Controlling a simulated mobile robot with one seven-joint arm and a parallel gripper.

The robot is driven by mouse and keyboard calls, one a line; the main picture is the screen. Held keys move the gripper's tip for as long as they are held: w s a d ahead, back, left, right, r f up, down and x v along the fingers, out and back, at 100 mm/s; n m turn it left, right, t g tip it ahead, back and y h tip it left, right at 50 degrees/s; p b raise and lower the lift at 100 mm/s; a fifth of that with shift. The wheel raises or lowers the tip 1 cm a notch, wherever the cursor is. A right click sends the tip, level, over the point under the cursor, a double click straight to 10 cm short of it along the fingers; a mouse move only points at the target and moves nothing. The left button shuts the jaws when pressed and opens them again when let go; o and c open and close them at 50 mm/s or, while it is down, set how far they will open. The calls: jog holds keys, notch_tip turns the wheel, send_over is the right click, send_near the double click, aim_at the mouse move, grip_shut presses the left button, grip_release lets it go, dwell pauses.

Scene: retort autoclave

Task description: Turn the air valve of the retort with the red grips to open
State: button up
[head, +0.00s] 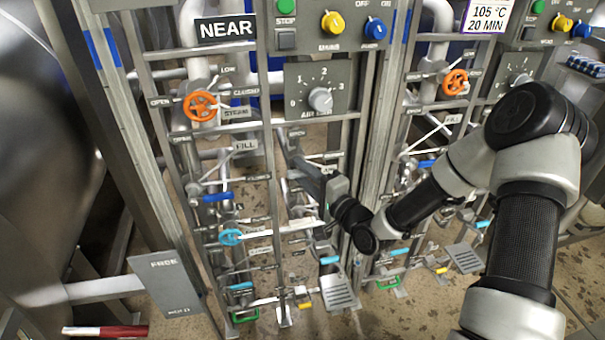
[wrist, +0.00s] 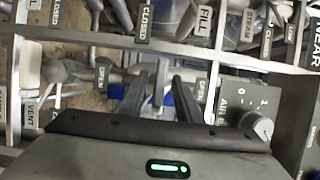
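My gripper (head: 293,150) reaches into the pipework behind the NEAR panel frame, below the grey AIR dial (head: 320,99). In the wrist view my gripper (wrist: 158,90) has its two dark fingers parted, with a slim silver lever or stem (wrist: 159,82) between them. Gaps seem to show on both sides of it; I cannot tell if either finger touches it. OPEN tags (wrist: 102,75) show beside the fingers. The AIR dial also shows in the wrist view (wrist: 256,126). The valve body is mostly hidden by my gripper. A red grip (head: 108,331) lies at the lower left.
The NEAR panel (head: 225,29) has an orange STEAM handwheel (head: 201,106), a blue-handled FILL lever (head: 217,197) and a light-blue handwheel (head: 231,237). Metal rails frame the valves closely. A similar panel with an orange handwheel (head: 456,82) stands right. A FREE/HOLD plate (head: 166,284) is lower left.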

grip_shut()
